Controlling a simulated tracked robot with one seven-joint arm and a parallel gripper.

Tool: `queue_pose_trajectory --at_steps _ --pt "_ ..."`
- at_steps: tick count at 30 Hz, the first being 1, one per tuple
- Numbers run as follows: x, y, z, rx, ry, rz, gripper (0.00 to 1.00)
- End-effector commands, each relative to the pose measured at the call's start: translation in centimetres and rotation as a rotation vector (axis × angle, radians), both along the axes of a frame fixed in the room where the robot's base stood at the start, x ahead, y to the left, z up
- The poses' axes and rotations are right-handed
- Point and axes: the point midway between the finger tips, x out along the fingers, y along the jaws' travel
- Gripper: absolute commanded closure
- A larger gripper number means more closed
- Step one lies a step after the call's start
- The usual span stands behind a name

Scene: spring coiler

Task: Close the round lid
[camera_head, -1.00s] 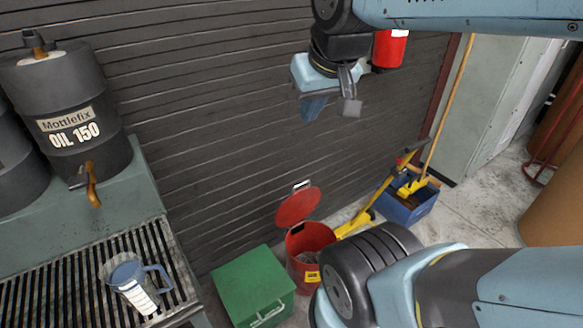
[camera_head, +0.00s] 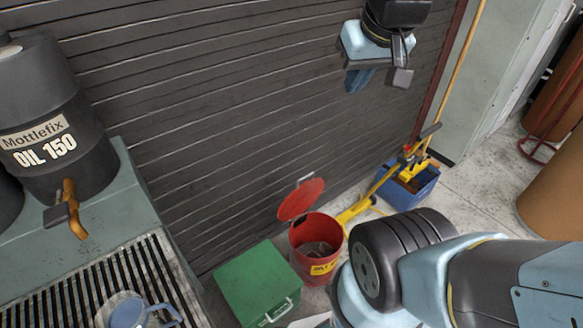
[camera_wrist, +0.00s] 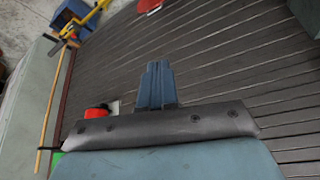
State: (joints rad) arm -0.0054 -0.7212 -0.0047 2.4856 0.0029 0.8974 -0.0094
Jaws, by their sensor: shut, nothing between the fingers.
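The round red lid (camera_head: 301,199) stands raised and tilted at the back of a red waste can (camera_head: 318,252), hinged open near the slatted wall. The can's mouth is uncovered and its dark inside shows. In the wrist view a bit of red at the top edge (camera_wrist: 150,5) looks like part of the lid or can. My gripper (camera_head: 362,78) is high in front of the wall, up and to the right of the lid, and well apart from it. It is shut and empty; its blue fingers also show together in the wrist view (camera_wrist: 156,86).
A green box (camera_head: 257,283) stands left of the can. A blue bin (camera_head: 410,190) with yellow-handled tools is to its right. A grated bench with a jug (camera_head: 137,314) and an oil drum (camera_head: 40,120) are at left. My own arm link fills the lower right.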

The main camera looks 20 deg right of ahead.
Motion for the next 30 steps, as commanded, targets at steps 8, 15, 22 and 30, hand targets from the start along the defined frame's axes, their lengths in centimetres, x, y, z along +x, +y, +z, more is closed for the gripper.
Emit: queue_pose_trajectory --at_steps 8,15,22,30 --pt "4.8 -1.4 -0.4 0.007 0.07 0.038 1.0" --pt "9.5 -1.1 -1.7 0.01 0.134 0.077 1.0" --pt "14.1 -0.8 -3.6 0.007 0.192 0.113 1.0" --pt "19.3 -0.2 -7.0 -0.002 0.263 0.153 1.0"
